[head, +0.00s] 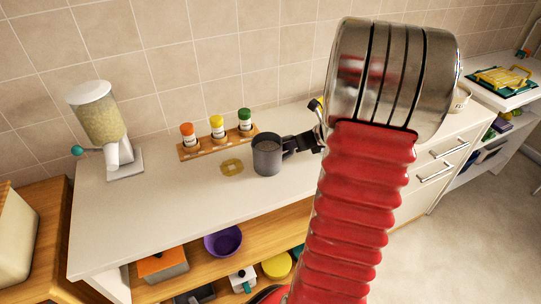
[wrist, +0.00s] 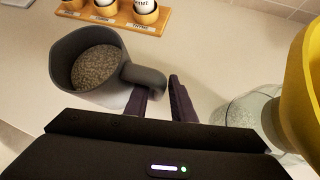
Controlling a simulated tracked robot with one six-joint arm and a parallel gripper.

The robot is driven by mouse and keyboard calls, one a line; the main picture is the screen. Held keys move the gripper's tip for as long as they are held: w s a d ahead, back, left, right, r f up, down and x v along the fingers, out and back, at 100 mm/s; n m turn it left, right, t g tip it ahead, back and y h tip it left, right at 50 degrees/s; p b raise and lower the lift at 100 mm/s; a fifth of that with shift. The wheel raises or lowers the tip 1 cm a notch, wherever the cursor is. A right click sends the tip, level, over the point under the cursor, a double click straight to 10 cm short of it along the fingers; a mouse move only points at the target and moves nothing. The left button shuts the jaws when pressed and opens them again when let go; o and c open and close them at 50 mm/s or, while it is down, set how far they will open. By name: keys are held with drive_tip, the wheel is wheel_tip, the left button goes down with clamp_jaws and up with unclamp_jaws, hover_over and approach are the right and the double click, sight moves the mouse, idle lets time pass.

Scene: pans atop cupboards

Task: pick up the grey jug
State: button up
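The grey jug (head: 267,160) stands upright on the white worktop (head: 190,213). In the wrist view the jug (wrist: 62,62) is open at the top and holds grainy grey-brown stuff, and its dark handle (wrist: 143,75) points toward my gripper (wrist: 160,88). My gripper is open, with a gap between its two dark fingers. The handle lies at the fingertips and covers part of the left finger. I cannot tell whether it touches either finger. In the head view my gripper (head: 290,145) is just right of the jug, on its handle side.
A wooden rack (head: 200,151) with several colour-capped jars stands behind the jug. A yellow-brown ring (head: 232,167) lies left of it. A dispenser (head: 102,120) stands at the far left. In the wrist view a clear vessel (wrist: 245,108) and a yellow object (wrist: 302,85) are close on the right.

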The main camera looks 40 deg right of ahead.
sight(285, 155)
drive_tip(key=shift+x, duration=1.65)
drive_tip(key=shift+c, duration=0.6)
clamp_jaws()
